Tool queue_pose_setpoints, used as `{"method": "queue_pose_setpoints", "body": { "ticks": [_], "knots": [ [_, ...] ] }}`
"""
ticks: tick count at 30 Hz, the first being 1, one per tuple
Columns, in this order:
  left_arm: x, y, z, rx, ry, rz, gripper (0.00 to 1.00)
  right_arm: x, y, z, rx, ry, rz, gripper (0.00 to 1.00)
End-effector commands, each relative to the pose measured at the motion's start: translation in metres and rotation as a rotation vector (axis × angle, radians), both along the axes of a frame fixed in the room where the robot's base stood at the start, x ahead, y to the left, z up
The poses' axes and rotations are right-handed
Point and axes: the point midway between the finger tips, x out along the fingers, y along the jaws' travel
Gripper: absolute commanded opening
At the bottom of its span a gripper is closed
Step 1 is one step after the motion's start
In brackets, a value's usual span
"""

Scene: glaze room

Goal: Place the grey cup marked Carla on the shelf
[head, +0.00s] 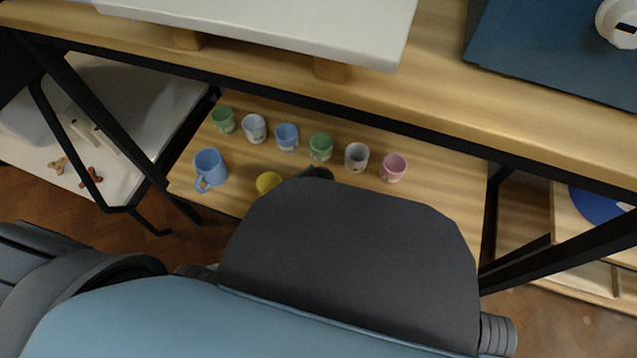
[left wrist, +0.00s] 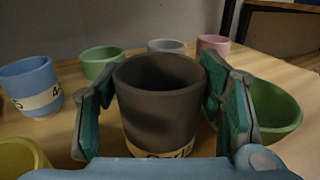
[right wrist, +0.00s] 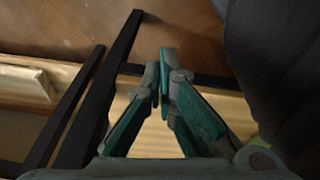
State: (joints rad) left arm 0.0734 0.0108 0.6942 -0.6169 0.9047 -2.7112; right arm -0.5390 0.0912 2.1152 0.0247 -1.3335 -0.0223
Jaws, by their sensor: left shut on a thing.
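The grey cup (left wrist: 160,100) stands upright between the fingers of my left gripper (left wrist: 160,72), which is shut on its sides. A pale label with dark writing, partly cut off, shows low on its front. In the head view only a dark bit of the cup (head: 317,173) shows; my own body hides the rest and the left gripper. The wooden shelf (head: 440,190) under the worktop holds several cups. I cannot tell whether the grey cup touches it. My right gripper (right wrist: 160,85) has its fingertips together, with nothing between them.
Near the grey cup are a blue cup (left wrist: 30,85), a green cup (left wrist: 100,60), a yellow cup (left wrist: 18,158) and a green bowl-like vessel (left wrist: 276,110). A pink cup (head: 393,167) ends the row. A blue mug (head: 210,168) stands left. Black frame bars (head: 400,125) edge the shelf.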

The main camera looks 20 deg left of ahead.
Motion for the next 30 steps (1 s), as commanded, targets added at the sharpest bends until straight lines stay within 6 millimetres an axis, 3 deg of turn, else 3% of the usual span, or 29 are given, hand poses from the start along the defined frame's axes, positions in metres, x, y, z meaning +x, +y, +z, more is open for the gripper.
{"method": "queue_pose_setpoints", "body": {
  "ticks": [7,8,11,23,26,30],
  "knots": [
    [0.0,0.0,-0.001,-0.002,0.001,-0.001,0.25,0.0,0.0,0.0,0.0,0.0,0.0,0.0],
    [0.0,0.0,-0.002,-0.002,0.001,-0.001,0.65,0.0,0.0,0.0,0.0,0.0,0.0,0.0],
    [0.0,0.0,-0.001,-0.001,0.0,-0.001,0.81,0.0,0.0,0.0,0.0,0.0,0.0,0.0],
    [0.0,0.0,0.0,0.0,0.0,0.0,0.82,0.0,0.0,0.0,-0.001,0.001,0.0,0.0],
    [-0.015,0.007,0.002,0.001,0.003,0.0,0.82,0.003,-0.001,-0.007,0.003,-0.005,-0.006,0.0],
    [-0.051,0.026,0.002,0.002,0.004,0.0,0.82,0.006,-0.003,-0.027,0.007,-0.014,-0.02,0.0]
  ]
}}
